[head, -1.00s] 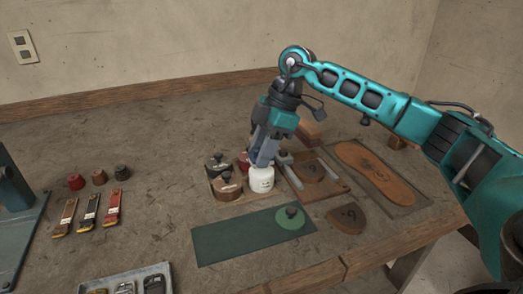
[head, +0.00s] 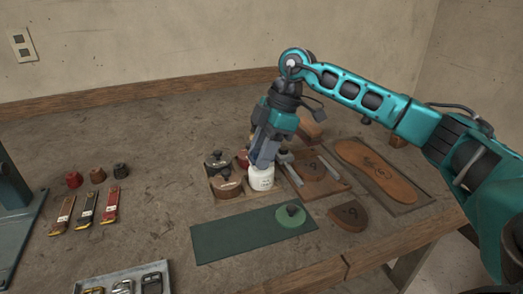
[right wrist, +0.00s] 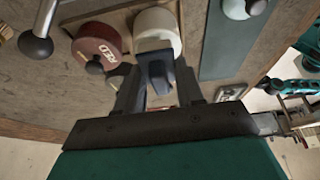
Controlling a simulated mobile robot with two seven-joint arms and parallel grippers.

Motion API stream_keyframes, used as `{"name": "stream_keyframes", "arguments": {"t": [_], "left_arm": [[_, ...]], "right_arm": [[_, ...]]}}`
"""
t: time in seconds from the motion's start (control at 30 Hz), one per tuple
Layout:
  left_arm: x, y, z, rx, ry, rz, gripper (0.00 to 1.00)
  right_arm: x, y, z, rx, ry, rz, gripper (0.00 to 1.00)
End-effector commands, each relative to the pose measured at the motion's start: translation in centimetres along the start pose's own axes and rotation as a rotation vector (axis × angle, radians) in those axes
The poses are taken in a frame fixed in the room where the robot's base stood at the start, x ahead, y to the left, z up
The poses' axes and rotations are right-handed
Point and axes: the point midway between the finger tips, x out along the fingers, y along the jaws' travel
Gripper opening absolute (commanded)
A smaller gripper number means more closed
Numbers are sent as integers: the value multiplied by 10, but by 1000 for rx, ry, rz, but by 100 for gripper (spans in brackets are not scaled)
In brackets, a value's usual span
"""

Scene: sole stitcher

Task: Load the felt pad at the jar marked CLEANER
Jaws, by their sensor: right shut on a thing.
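The white jar (head: 261,178) stands at the front right of a small group of jars, with faint dark lettering that I cannot read. It also shows in the right wrist view (right wrist: 157,27). My right gripper (head: 262,163) points down at the top of this jar. In the right wrist view its fingers (right wrist: 156,85) are closed around a dark blue-grey piece (right wrist: 154,68), which I take for the felt pad's holder. The pad's face is hidden, and I cannot tell whether it touches the jar. My left gripper is out of view.
Brown (head: 226,187), black (head: 217,163) and red (right wrist: 97,43) jars stand close beside the white one. A green mat (head: 225,240) lies in front, with a knobbed green disc (head: 290,217) on it. A wooden board with a sole (head: 375,170) lies right. Brushes (head: 87,207) lie left.

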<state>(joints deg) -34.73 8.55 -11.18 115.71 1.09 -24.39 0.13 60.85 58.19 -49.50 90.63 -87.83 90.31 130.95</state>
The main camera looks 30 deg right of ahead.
Motion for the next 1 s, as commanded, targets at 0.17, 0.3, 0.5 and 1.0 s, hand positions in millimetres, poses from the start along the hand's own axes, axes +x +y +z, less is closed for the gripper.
{"name": "stream_keyframes", "arguments": {"t": [0.17, 0.3, 0.5, 1.0], "left_arm": [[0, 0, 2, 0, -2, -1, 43], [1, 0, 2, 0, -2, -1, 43], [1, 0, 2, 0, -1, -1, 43], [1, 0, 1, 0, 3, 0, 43]], "right_arm": [[2, 0, 1, 0, 0, 0, 13], [4, 0, 2, 0, 0, 0, 13], [6, 0, 3, 0, 0, 0, 13], [8, 0, 4, 0, 0, 0, 13]]}}
